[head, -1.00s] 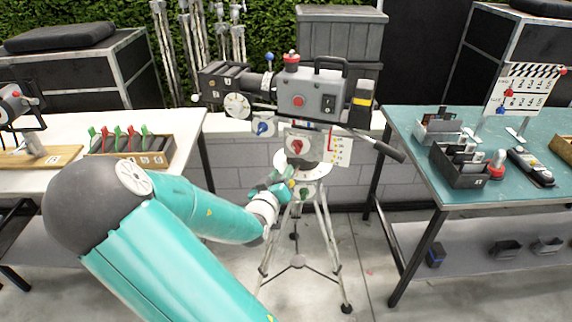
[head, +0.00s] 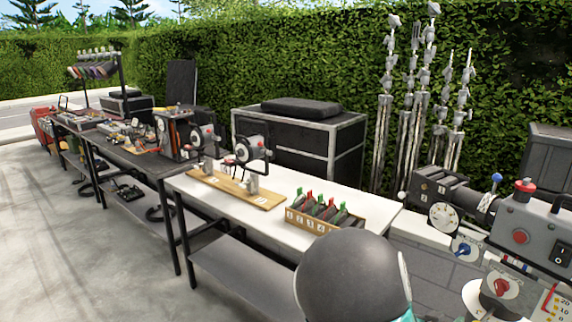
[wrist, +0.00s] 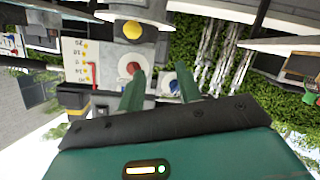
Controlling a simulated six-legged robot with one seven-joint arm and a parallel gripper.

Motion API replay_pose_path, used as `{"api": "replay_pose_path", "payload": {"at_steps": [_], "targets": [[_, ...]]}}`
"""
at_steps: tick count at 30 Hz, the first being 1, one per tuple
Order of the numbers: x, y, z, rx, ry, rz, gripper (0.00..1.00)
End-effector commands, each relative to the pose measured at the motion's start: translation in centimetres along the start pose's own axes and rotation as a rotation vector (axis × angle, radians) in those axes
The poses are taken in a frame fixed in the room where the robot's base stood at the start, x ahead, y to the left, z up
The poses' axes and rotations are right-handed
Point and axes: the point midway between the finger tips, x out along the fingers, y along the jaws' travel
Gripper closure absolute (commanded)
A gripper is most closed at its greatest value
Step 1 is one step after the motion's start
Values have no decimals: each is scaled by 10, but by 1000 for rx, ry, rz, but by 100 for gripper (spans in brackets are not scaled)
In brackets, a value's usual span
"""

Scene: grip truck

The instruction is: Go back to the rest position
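My gripper (wrist: 160,88) shows in the wrist view with its two teal fingers apart and nothing between them. That view is upside down. In the head view the grey camera (head: 530,235) stands at the right edge, partly cut off. My gripper is out of sight there; only my dark arm joint shows at the bottom.
A white table (head: 285,238) holds a tray of numbered clips (head: 325,218) and a wooden board (head: 236,190). More tables run to the far left. Light stands (head: 408,130) and a black case (head: 300,140) stand behind. The floor at left is clear.

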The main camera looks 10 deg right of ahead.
Motion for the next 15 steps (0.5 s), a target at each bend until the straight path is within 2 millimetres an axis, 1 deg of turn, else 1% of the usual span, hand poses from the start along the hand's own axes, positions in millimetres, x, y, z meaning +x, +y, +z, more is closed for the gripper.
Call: {"api": "replay_pose_path", "payload": {"at_steps": [1,3,5,6,8,9,11,12,14,15], "targets": [[-7,-16,2,48,-55,-73,65],[-21,-41,5,95,-137,-183,65],[-36,-61,4,128,-198,-276,65],[-47,-73,1,145,-235,-337,65],[-66,-90,-4,166,-286,-429,65],[-80,-99,-9,173,-318,-488,65],[-102,-111,-17,180,-360,-574,65],[-118,-117,-22,178,-385,-630,65],[-142,-124,-32,170,-417,-710,65],[-159,-126,-39,161,-435,-759,65]]}}
